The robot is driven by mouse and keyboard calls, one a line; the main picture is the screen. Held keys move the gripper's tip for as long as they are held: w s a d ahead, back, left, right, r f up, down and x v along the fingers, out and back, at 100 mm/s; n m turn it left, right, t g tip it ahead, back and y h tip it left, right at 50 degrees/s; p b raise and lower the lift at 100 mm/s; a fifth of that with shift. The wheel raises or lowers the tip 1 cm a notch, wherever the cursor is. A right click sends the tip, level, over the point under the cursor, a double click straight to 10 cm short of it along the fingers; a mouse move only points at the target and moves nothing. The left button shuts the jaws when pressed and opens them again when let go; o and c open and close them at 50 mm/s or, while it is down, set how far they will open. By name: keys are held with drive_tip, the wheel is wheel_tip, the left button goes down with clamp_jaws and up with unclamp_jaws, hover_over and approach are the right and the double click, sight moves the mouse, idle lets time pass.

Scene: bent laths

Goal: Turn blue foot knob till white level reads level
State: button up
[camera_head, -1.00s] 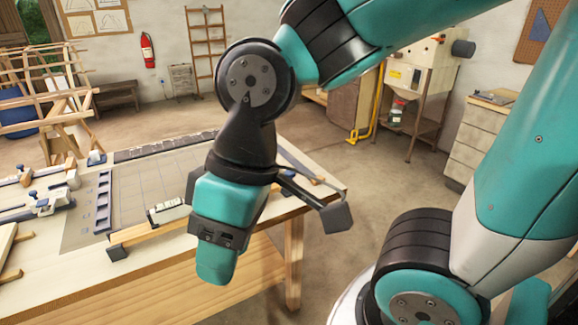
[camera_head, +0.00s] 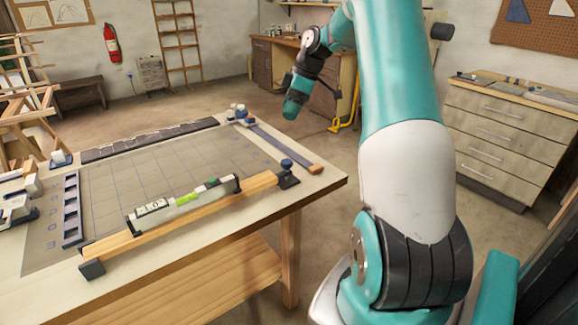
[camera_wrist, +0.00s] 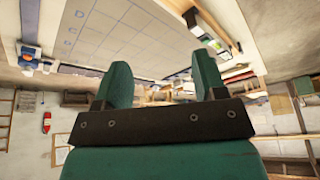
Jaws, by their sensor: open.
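The white level (camera_head: 185,204) lies along a wooden lath (camera_head: 200,217) near the table's front edge in the head view. It has a green vial and a small display whose digits are too small to read surely. The blue foot knob (camera_head: 287,163) stands at the lath's right end on a dark foot. My gripper (camera_head: 290,110) is beyond the table's far right side, apart from the knob. In the wrist view my gripper (camera_wrist: 163,75) shows two teal fingers spread with nothing between them.
The table (camera_head: 325,182) carries a gridded grey mat (camera_head: 165,165). Drawers (camera_head: 495,140) stand right. Floor between is clear.

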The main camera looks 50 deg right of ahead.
drive_tip(key=s+d+f, duration=0.2)
drive_tip(key=d+f, duration=0.1)
drive_tip(key=d, duration=0.3)
drive_tip(key=p, duration=0.3)
approach(288, 161)
drive_tip(key=shift+h, duration=0.3)
drive_tip(key=x, duration=0.9)
drive_tip(key=shift+a, duration=0.35)
drive_tip(key=shift+b, duration=0.3)
drive_tip(key=c, duration=0.9)
